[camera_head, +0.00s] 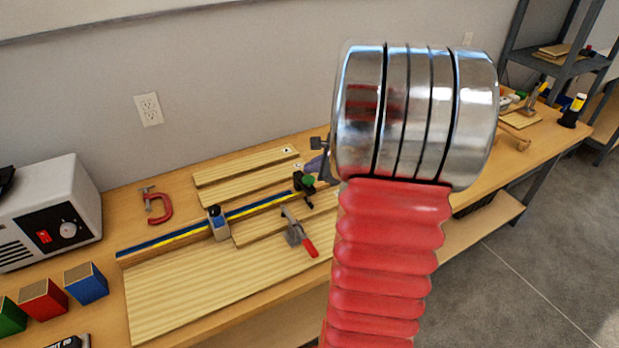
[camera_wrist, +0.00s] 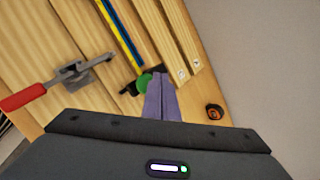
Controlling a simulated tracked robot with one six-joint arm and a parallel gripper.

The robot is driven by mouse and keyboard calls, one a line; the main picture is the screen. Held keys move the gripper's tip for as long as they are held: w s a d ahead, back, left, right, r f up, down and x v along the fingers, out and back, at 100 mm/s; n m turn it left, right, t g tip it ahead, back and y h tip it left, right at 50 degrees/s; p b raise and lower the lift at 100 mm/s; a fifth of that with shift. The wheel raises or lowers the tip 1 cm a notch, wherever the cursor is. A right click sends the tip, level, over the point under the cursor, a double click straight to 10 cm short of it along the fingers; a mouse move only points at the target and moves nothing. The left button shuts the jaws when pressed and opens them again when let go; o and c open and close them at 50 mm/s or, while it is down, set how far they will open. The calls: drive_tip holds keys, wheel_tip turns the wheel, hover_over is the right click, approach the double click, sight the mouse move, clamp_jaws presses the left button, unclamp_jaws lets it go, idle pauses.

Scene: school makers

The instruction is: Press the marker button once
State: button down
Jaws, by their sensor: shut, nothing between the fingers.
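A green round knob (camera_head: 308,181) sits on a small black fitting at the right end of the blue and yellow rail. It looks like the marker button, though no label can be read. In the wrist view the green knob (camera_wrist: 145,83) is just left of my fingertips. My gripper's purple fingers (camera_wrist: 160,82) are shut with nothing between them. In the head view my gripper (camera_head: 316,166) shows only in part, beside the black fitting; my arm hides the rest. I cannot tell whether the fingers touch the knob.
A red-handled clamp (camera_head: 298,233) stands on the boards in front of the rail (camera_head: 180,237). A small blue-grey block (camera_head: 218,223) sits on the rail. A red C-clamp (camera_head: 157,206) lies behind. In the wrist view an orange and black round object (camera_wrist: 214,112) is right of my fingers.

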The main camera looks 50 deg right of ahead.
drive_tip(key=shift+r, duration=0.15)
wheel_tip(320, 180, up, 6)
drive_tip(key=shift+f, duration=0.15)
idle(0.6)
idle(0.8)
